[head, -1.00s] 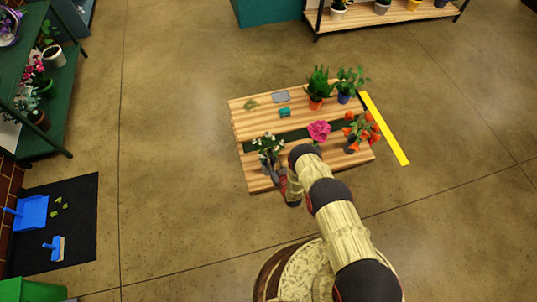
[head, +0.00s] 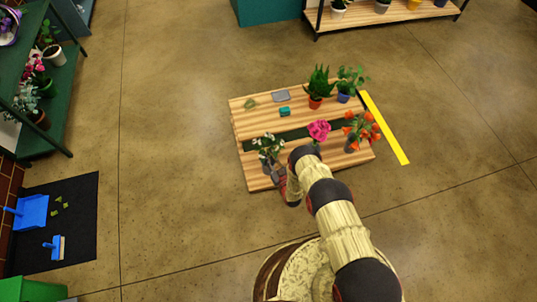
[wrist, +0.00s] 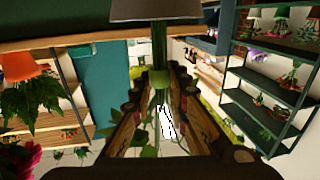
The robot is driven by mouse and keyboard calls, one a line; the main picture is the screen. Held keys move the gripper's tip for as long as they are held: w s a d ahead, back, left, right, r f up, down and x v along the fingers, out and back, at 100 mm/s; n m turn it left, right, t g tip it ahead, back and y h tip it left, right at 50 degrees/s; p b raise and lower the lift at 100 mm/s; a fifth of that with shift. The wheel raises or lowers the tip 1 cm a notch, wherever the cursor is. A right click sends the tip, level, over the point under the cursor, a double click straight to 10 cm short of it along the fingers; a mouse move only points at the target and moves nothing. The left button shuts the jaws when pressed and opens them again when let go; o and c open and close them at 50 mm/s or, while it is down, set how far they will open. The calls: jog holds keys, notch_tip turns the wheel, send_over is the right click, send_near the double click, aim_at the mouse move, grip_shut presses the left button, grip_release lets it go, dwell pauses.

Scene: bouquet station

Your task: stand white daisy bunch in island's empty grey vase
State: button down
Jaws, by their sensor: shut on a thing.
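The white daisy bunch (head: 268,144) stands roughly upright at the near left of the wooden island (head: 250,180). My gripper (head: 278,175) is beside it at the near edge, shut on the bunch. In the wrist view, which looks upside down, the green stems (wrist: 159,42) pass between my fingers (wrist: 157,92) with a green band around them. A grey vase (wrist: 155,9) lies in line with the stem ends. The stems meet its rim in the picture; I cannot tell how deep they go inside.
A pink flower (head: 319,130) and orange flowers (head: 364,128) stand to the right on the island. Two potted plants (head: 317,86) are at the back. A teal block (head: 284,111) and grey plate (head: 281,96) lie mid-island. A yellow strip (head: 385,128) marks the right floor.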

jog(key=shift+f, duration=0.1)
dwell(0.3)
jog(key=c, duration=1.7)
grip_release()
jog(key=shift+o, duration=0.2)
jog(key=v, duration=1.2)
